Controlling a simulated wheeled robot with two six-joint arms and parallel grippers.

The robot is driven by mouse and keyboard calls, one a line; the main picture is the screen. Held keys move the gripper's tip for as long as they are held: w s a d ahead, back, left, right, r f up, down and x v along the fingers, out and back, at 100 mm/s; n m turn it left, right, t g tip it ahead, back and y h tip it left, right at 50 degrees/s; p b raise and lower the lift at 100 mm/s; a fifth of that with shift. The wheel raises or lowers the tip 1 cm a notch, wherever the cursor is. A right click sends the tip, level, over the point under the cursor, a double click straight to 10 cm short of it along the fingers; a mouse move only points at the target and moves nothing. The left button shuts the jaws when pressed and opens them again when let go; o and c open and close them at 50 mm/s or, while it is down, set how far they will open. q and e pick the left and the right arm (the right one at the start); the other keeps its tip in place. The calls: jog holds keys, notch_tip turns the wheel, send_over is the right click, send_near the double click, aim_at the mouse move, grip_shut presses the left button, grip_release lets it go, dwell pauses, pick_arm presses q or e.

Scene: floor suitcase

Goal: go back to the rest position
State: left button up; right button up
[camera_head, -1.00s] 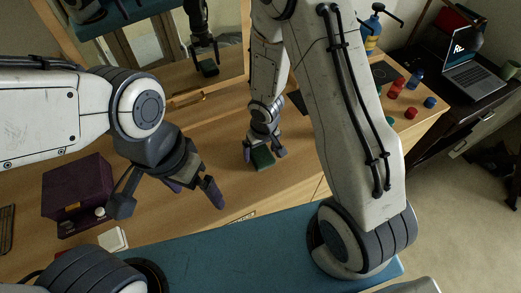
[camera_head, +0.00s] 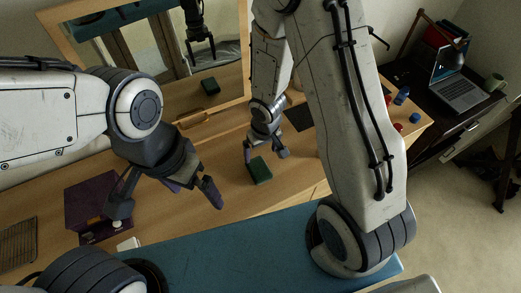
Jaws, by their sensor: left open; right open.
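My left gripper (camera_head: 165,197) hangs open and empty over the left part of the wooden dresser top (camera_head: 215,190). My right gripper (camera_head: 266,150) is open, just behind and above a dark green box (camera_head: 260,170) that lies on the dresser top. I cannot tell whether a finger still touches the box. The mirror (camera_head: 200,60) behind reflects the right gripper, with a clear space between it and the reflected box.
A purple box (camera_head: 92,208) and a wire rack (camera_head: 17,243) are at the left. Red and blue pieces (camera_head: 401,97) are at the right, partly behind my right arm. A laptop (camera_head: 458,92) and a mug (camera_head: 494,82) stand on a dark desk.

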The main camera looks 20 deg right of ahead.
aim_at(259, 168)
dwell(0.4)
jog(key=f+b, duration=0.3)
jog(key=f, duration=0.1)
jog(key=w+f+b, duration=0.1)
jog(key=f+b, duration=0.7)
jog(key=shift+w+a+f, duration=0.1)
jog(key=shift+w+a, duration=0.05)
jog(key=shift+w, duration=0.1)
jog(key=shift+r+p, duration=0.65)
jog(key=shift+r, duration=0.35)
